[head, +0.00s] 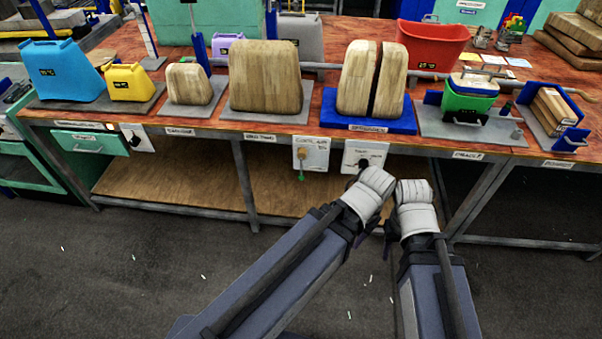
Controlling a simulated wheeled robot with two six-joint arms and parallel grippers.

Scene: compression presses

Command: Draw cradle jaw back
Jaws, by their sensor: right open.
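The cradle station (425,124) is a grey plate on the right part of the bench, above a label that seems to read "cradle". Which part is the jaw is hard to tell. My right gripper (390,228) is open, low in front of the bench, well below the station, and mostly hidden by my wrist. My left arm ends beside it, its gripper hidden.
Left of the cradle, a blue base (366,125) holds a split wooden block (372,79). A red bin (432,46) stands behind. At right is a blue clamp (568,138) with wooden boards. Control panels (310,154) hang on the bench front.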

